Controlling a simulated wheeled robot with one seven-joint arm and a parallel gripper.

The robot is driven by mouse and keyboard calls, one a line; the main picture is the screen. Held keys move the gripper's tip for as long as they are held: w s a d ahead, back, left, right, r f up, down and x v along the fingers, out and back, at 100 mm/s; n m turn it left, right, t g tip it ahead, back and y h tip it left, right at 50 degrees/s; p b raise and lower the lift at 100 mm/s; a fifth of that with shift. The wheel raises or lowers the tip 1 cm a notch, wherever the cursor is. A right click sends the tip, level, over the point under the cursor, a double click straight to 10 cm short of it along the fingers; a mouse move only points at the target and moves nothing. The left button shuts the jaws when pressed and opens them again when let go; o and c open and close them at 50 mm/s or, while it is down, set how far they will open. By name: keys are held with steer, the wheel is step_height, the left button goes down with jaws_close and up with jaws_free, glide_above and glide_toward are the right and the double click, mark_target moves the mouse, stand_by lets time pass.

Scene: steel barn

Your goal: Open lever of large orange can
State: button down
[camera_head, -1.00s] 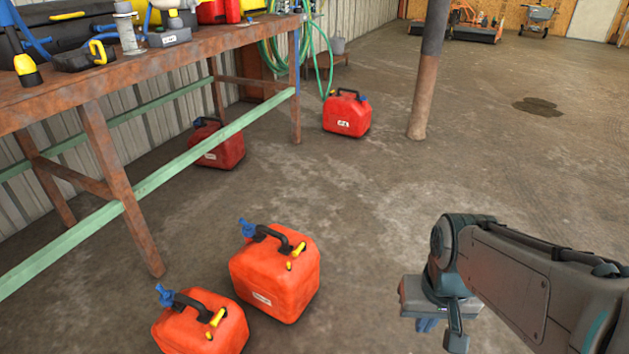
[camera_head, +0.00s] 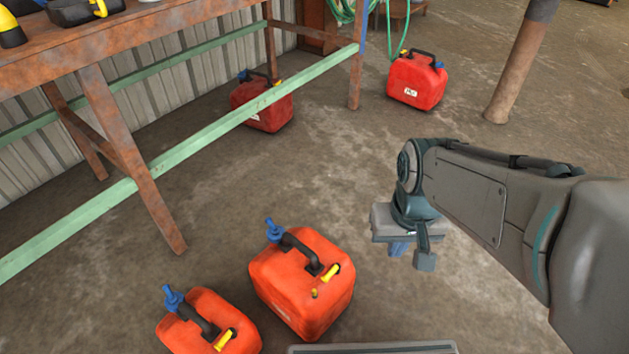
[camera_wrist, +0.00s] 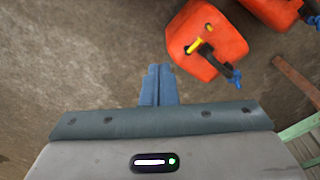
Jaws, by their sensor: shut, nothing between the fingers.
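A large orange can (camera_head: 300,282) stands on the concrete floor, with a black handle, a blue spout cap (camera_head: 275,231) at its back left and a yellow lever (camera_head: 330,273) on its top right. It also shows in the wrist view (camera_wrist: 205,42), where its yellow lever (camera_wrist: 194,45) is visible. A smaller orange can (camera_head: 215,325) stands to its left, partly cut off by the frame. My gripper (camera_head: 398,249) is to the right of the large can, above the floor and apart from it. Its blue fingers (camera_wrist: 158,86) are together and empty.
A rusty workbench (camera_head: 150,40) with a green rail (camera_head: 190,152) stands at the left. Two red cans stand farther back, one by the bench (camera_head: 262,104) and one beyond it (camera_head: 416,82). A rusty post (camera_head: 520,65) is at the back right. Bare floor lies between.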

steer(key=shift+s+d, duration=0.1)
steer(key=w+a+f+n+g+h+p, duration=0.2)
steer(key=w+a+f+n+p, duration=0.25)
steer(key=w, duration=0.55)
steer(key=w+a+f+n+p, duration=0.3)
steer(key=a+f+n, duration=0.2)
steer(key=a+f, duration=0.4)
step_height(320, 180, down, 3)
steer(key=shift+w+r+g, duration=0.15)
steer(key=shift+g, duration=0.25)
steer(key=b, duration=0.5)
glide_above(322, 274)
steer(key=x, duration=0.3)
steer(key=w+a+x, duration=0.1)
steer(key=x, duration=0.5)
steer(key=shift+w+a+f, duration=0.15)
steer(key=shift+a+f, duration=0.1)
steer(key=shift+f, duration=0.3)
